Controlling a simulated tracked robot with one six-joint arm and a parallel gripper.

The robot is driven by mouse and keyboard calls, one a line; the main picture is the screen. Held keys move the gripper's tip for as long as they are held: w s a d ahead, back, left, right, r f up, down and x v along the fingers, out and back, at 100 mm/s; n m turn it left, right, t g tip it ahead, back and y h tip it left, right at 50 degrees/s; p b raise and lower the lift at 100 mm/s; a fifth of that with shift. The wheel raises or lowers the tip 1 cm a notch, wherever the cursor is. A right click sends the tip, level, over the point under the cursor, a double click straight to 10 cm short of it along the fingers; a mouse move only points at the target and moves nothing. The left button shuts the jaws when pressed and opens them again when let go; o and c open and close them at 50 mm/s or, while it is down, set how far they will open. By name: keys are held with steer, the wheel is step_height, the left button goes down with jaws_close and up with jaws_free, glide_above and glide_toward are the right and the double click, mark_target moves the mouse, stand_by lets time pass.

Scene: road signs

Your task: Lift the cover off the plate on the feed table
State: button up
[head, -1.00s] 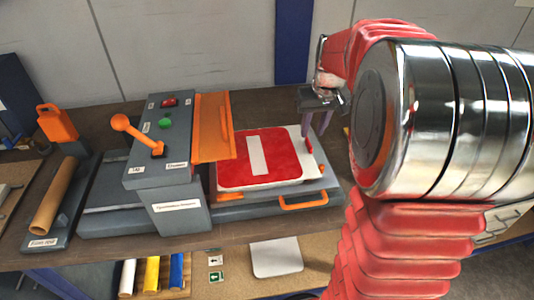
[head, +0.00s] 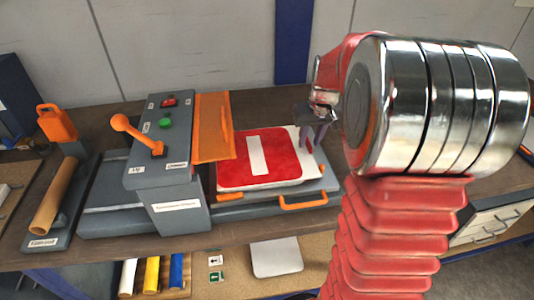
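A white plate (head: 310,163) with rounded corners lies on the grey feed table (head: 327,182), right of the grey machine. A red layer (head: 232,162) with a white bar (head: 257,155) covers most of the plate; I cannot make out a separate cover edge. My gripper (head: 313,148) points down at the plate's far right corner. Its dark fingers are at or just above that corner. The spacing between them is too small to judge, and whether they touch or hold anything is unclear. The red tab at the plate's right edge is hidden now.
The grey machine (head: 178,175) has an orange lever (head: 135,132), buttons and an orange guard (head: 214,128) beside the plate. An orange handle (head: 303,203) is on the feed table's front. A brown roll (head: 52,195) lies at left. Rolls and a blank plate (head: 276,257) are below.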

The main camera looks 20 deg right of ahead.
steer(key=shift+c, duration=0.5)
jaws_close()
step_height(320, 180, up, 10)
stand_by(0.6)
stand_by(0.5)
